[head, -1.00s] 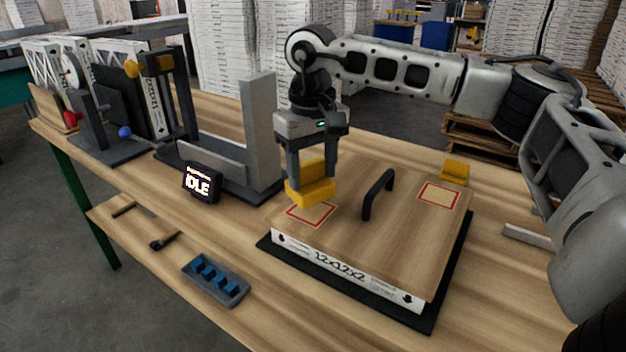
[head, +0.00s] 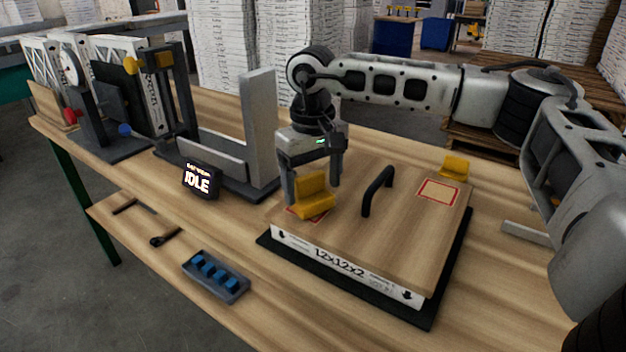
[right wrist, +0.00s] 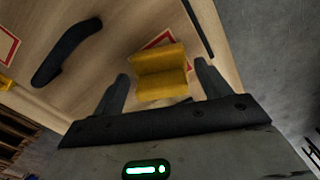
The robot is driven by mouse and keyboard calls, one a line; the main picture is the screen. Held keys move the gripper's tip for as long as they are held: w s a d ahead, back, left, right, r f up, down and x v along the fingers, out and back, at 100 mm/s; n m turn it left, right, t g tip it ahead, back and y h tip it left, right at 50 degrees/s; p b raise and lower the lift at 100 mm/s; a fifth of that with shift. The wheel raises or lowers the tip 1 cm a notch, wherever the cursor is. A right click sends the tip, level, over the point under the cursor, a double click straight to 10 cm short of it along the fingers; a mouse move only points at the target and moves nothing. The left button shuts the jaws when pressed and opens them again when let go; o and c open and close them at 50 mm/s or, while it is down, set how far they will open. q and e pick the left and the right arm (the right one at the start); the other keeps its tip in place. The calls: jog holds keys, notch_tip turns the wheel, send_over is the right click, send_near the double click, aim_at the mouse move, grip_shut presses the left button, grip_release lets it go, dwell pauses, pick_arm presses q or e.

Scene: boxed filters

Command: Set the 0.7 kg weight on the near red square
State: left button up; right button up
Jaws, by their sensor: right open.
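A yellow weight (head: 315,197) stands on the wooden lid over the near red square (head: 293,214), covering most of it. In the right wrist view the weight (right wrist: 162,72) lies between spread fingers, with part of the red outline (right wrist: 160,39) showing beyond it. I cannot tell whether it lies wholly inside the outline. My right gripper (head: 312,190) is open around the weight, with a gap at each finger in the wrist view (right wrist: 165,88). A second yellow weight (head: 455,167) stands behind the far red square (head: 438,190), which is bare. My left gripper is not in view.
A black handle (head: 377,191) rises from the lid (head: 400,235) beside the weight. The lid tops a white box (head: 340,268) on a dark mat. A grey upright stand (head: 258,130) and an IDLE display (head: 201,181) are left of the gripper. A blue-pegged tray (head: 216,277) sits lower.

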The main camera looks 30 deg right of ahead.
aim_at(312, 196)
notch_tip(312, 196, up, 12)
jog(key=shift+r, duration=0.2)
dwell(0.7)
